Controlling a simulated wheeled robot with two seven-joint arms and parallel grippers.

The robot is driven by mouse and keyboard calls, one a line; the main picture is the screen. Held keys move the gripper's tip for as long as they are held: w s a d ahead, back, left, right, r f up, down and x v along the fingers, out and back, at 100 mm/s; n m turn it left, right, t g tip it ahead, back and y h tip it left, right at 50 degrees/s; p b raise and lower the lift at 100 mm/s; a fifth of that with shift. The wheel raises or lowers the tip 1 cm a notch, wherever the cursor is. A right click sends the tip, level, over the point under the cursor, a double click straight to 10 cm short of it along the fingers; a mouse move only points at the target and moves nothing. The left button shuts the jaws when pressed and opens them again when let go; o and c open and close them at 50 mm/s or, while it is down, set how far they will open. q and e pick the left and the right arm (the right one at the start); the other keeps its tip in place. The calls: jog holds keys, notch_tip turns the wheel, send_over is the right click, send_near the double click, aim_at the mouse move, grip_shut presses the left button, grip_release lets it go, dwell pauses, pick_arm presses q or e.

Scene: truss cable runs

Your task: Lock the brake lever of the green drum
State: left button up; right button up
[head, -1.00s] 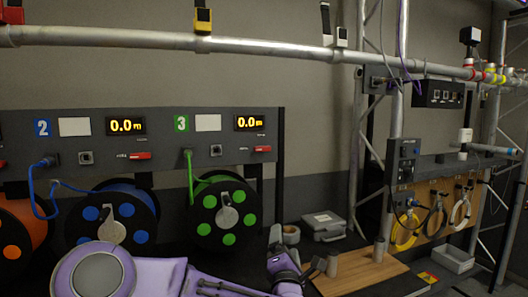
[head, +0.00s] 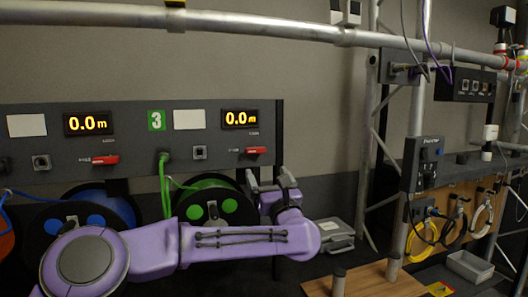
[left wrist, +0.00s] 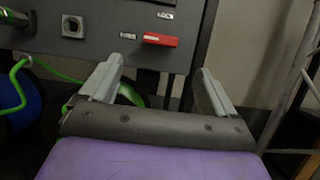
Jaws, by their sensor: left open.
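The green drum (head: 228,206) is black with green discs and sits under the panel section marked 3. My arm hides its lower part. The red brake lever (head: 256,151) lies roughly level on the panel, below the right 0.0 m display. In the left wrist view the gripper (left wrist: 158,82) shows both fingers apart, not touching the lever. My right gripper is out of view.
The grey panel (head: 80,158) has another red lever (head: 105,160) above the blue drum (head: 100,205). A green cable (head: 165,185) hangs from the panel. A grey case (head: 335,236) and a wooden board (head: 370,278) lie to the right. A pipe (head: 230,22) crosses above.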

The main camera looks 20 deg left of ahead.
aim_at(257, 152)
pick_arm(q)
jog(key=p+x, duration=0.2)
jog(key=x, duration=0.1)
jog(key=p+x, duration=0.2)
jog(key=x, duration=0.1)
jog(key=p+x, duration=0.1)
jog(key=x, duration=0.3)
jog(key=shift+d+r+p, duration=0.15)
jog(key=shift+r+p, duration=0.1)
jog(key=shift+p, duration=0.15)
jog(key=shift+w+a, duration=0.25)
jog(key=shift+w, duration=0.1)
jog(key=shift+s, duration=0.1)
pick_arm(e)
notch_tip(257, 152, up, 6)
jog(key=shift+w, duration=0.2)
pick_arm(q)
jog(key=shift+s+r, duration=0.1)
jog(key=c, duration=1.1)
